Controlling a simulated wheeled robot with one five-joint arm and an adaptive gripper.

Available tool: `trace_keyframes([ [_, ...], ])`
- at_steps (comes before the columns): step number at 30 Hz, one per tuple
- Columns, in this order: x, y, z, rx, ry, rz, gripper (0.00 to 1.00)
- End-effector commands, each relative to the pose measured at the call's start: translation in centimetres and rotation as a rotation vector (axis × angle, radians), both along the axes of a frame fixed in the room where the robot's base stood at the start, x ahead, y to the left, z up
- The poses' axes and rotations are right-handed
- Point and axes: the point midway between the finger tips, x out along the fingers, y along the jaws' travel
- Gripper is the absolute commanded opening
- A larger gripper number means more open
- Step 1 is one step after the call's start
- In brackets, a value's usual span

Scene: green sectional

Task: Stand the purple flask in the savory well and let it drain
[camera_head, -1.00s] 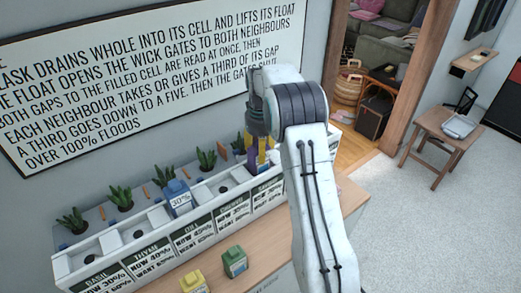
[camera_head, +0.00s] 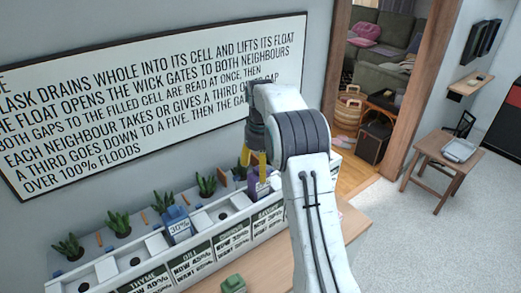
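The purple flask (camera_head: 258,187) stands in a well toward the right end of the long white planter trough (camera_head: 213,228). The label below that well is too blurred to read surely, and my arm covers part of this end. My gripper (camera_head: 254,162) has yellow fingers, spread apart, just above the flask's upper part. They do not look closed on it. The flask's base is hidden inside the well.
A blue flask marked 30% (camera_head: 177,222) stands in another well. Small potted plants (camera_head: 118,222) line the back of the trough. A green block-like flask (camera_head: 234,284) sits on the wooden counter in front. A rules sign (camera_head: 150,100) hangs behind.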

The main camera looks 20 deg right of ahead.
Motion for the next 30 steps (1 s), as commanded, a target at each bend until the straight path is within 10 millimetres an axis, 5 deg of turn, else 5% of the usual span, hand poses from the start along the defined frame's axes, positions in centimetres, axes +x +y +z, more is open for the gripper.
trace_keyframes([
  [5,0.1,0.0,3.8,-0.001,-0.005,0.000,0.74],
  [15,0.0,0.0,6.6,-0.001,-0.002,0.000,0.74],
  [30,-0.2,0.2,8.5,-0.001,-0.004,0.025,0.74],
])
